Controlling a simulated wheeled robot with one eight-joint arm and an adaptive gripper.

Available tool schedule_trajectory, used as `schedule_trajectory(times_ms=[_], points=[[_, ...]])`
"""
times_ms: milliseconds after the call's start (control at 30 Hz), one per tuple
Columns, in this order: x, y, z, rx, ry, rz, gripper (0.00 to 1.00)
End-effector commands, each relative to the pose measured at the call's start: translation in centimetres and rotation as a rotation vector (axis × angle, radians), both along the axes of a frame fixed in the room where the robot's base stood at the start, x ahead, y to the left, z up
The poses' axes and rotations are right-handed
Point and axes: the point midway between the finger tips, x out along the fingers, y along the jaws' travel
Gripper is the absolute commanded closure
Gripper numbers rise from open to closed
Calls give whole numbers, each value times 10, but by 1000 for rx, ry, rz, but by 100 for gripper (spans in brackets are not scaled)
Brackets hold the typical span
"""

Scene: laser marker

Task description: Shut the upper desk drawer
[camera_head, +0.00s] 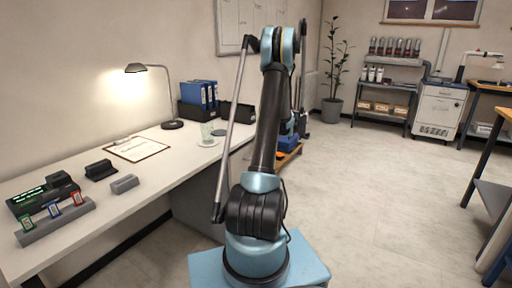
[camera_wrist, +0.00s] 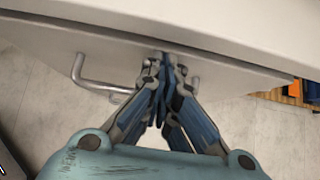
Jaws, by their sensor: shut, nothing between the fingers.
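In the wrist view my gripper (camera_wrist: 163,68) has its fingers together and empty. The front lies just below the white desk top (camera_wrist: 230,25), and how far the drawer stands out cannot be told. In the head view the grey drawer unit (camera_head: 205,190) under the desk (camera_head: 150,188) is largely behind my arm, and my gripper is out of sight.
A lamp (camera_head: 160,95), a clipboard (camera_head: 138,149), a cup (camera_head: 207,132) and blue binders (camera_head: 198,94) stand on the desk. A low wooden shelf with blue and orange items (camera_head: 287,152) stands beyond the desk. The floor to the right is open.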

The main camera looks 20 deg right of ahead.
Motion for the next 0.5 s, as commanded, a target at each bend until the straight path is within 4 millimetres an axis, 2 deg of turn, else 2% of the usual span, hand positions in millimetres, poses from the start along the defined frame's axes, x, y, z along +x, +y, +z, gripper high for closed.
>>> schedule_trajectory(times_ms=[333,500], points=[[4,5,1,6,-6,5,100],[0,0,1,5,-5,6,100]])
